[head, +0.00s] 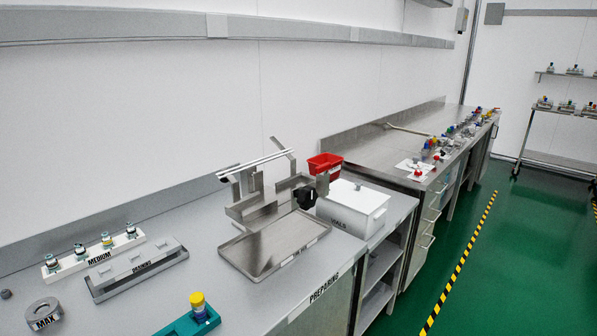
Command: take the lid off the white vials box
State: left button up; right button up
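The white vials box (352,218) stands on the grey counter, right of the middle of the head view. Its front carries a dark label that reads as vials. A flat white lid (358,197) covers its top, with a small dark detail near the middle. Neither of my grippers shows in the head view.
A steel tray (262,268) and metal rack (250,208) stand left of the box, with a black block (305,197) close by. A red bin (325,163) is behind it. Vial holders (95,262) stand left. Green floor (480,270) is clear at right.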

aim_at(364, 200)
jog(key=z, duration=1.45)
jog(key=i, duration=2.65)
jog(key=u, duration=2.35)
